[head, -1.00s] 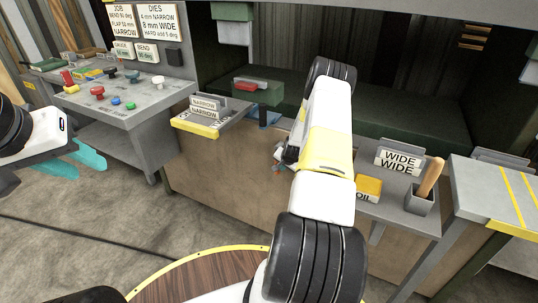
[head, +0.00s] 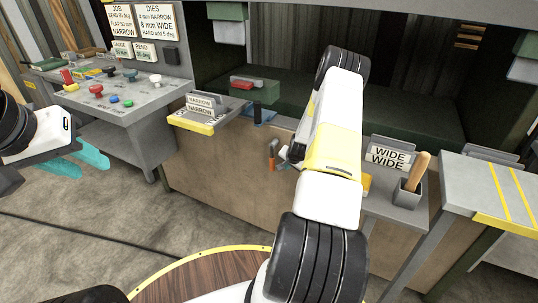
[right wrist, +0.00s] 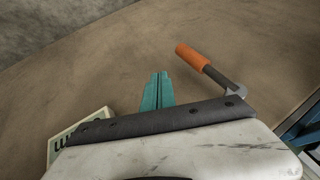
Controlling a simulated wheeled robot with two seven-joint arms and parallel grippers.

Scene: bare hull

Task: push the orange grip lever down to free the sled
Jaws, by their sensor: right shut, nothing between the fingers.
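The orange grip lever (head: 272,161) shows at the front of the bench, just left of my right arm in the head view. In the right wrist view its orange grip (right wrist: 192,57) sits on a dark, bent shaft. My right gripper (right wrist: 157,76) has its teal fingers together and empty. They are left of the lever in that view, with a visible gap from it. In the head view my right arm hides that gripper. My left gripper (head: 82,158) is at the far left, its teal fingers apart and empty. I cannot clearly make out the sled.
The bench front (head: 220,165) is a brown panel. A NARROW tray (head: 190,125) juts out left of the lever. A WIDE tray (head: 395,204) with a wooden-handled tool (head: 420,171) is on the right. A control table (head: 135,110) stands at the left.

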